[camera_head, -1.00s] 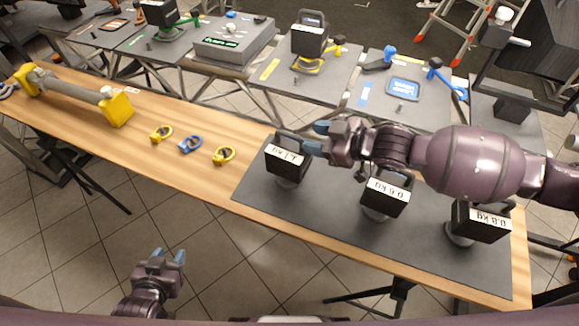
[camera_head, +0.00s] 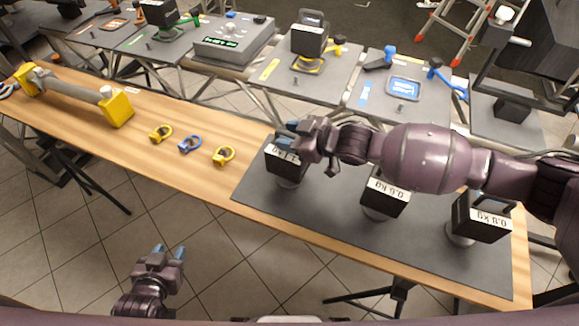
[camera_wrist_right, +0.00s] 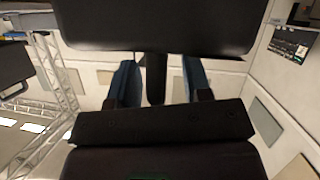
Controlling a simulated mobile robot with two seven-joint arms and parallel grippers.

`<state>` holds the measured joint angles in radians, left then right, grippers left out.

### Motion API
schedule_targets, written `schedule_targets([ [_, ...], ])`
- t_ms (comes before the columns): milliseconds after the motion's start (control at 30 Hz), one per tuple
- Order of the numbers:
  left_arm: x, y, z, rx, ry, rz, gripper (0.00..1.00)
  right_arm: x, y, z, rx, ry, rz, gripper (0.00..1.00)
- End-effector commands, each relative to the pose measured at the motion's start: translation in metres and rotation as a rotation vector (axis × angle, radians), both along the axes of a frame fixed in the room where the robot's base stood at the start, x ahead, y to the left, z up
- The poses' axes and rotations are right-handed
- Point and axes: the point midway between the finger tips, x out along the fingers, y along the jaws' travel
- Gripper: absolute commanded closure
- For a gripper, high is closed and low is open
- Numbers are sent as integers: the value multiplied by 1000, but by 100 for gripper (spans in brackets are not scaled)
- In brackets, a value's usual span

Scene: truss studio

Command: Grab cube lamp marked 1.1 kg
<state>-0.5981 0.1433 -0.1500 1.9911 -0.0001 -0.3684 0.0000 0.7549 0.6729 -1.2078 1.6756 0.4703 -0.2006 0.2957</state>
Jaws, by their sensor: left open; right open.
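The cube lamp marked 1.1 kg (camera_head: 284,160) is a black box with a white label and a top handle. It stands at the left of the dark mat (camera_head: 320,215). My right gripper (camera_head: 288,130) is open at its top handle. In the right wrist view the two blue fingertips (camera_wrist_right: 158,82) are apart, with a dark upright bar between them. A dark body fills the bottom of that view. I cannot tell whether the fingers touch the handle. My left gripper (camera_head: 168,253) is open and empty over the floor in front of the table.
The lamps marked 0.6 kg (camera_head: 387,192) and 0.8 kg (camera_head: 481,217) stand to the right on the mat, under and near my right arm. Yellow and blue clamps (camera_head: 190,145) and a yellow-ended bar (camera_head: 117,110) lie on the wooden table to the left.

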Motion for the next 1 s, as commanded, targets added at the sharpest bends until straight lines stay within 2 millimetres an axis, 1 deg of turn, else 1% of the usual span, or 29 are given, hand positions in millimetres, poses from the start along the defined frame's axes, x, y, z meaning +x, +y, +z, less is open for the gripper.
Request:
schedule_targets([
  [67,-1,0,0,0,2,0,57,0,0,0,0,0,0,56],
  [300,-4,1,-2,0,8,2,57,0,0,0,0,0,0,93],
  [333,-4,1,-2,0,9,2,57,0,0,0,0,0,0,98],
  [367,-4,1,-2,0,9,2,57,0,0,0,0,0,0,100],
  [1000,-1,0,-1,-1,2,1,57,0,-1,0,-2,0,-1,100],
])
